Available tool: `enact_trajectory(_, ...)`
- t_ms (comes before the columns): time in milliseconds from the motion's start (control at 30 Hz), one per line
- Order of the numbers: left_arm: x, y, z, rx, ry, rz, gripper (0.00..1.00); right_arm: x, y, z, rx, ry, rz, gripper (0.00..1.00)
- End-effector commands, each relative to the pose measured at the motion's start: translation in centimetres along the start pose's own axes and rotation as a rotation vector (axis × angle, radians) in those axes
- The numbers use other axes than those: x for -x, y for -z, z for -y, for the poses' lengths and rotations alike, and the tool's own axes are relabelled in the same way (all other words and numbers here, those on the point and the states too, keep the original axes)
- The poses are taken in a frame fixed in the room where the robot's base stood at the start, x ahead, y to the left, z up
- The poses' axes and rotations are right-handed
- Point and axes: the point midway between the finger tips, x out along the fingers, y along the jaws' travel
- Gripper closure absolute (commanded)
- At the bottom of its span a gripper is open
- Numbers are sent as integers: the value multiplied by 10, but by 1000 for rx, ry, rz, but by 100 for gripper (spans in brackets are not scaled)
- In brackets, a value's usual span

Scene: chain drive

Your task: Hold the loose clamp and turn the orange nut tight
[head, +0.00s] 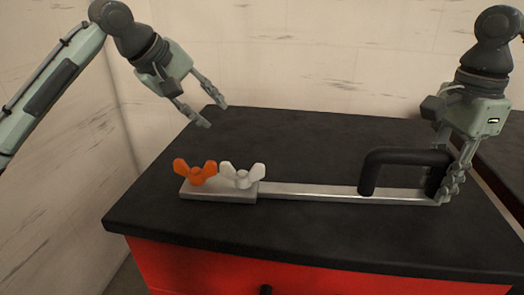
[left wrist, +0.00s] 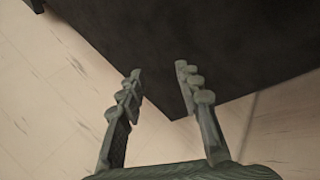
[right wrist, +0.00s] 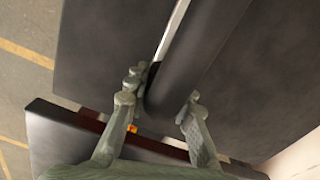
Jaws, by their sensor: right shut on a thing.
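The clamp is a long flat metal bar (head: 310,191) lying on the black worktop, with a black arched handle (head: 405,156) at its right end. An orange wing nut (head: 195,174) and a white wing nut (head: 242,177) sit side by side on a thicker plate at its left end. My right gripper (head: 446,190) is shut on the handle's right part; in the right wrist view the handle (right wrist: 200,52) runs between the fingers. My left gripper (head: 216,115) is open and empty, above and behind the orange nut. The left wrist view shows neither nut.
The black worktop (head: 300,238) tops a red cabinet (head: 200,268) with a dark knob in front. Behind the clamp the worktop is bare. Pale walls stand at the back and left. Another dark surface (head: 500,155) lies at the right.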

Motion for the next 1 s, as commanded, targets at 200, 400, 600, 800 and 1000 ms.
enact_trajectory(200,41,-55,-17,87,247,93,66,0,0,0,0,0,0,100)
enact_trajectory(400,88,-81,-8,220,489,70,66,0,0,0,0,0,0,100)
enact_trajectory(600,123,-90,1,326,633,22,66,0,0,0,0,0,0,100)
enact_trajectory(800,129,-93,9,364,676,6,66,0,0,0,1,0,0,100)
enact_trajectory(1000,104,-97,29,363,677,6,66,0,0,0,1,0,0,100)
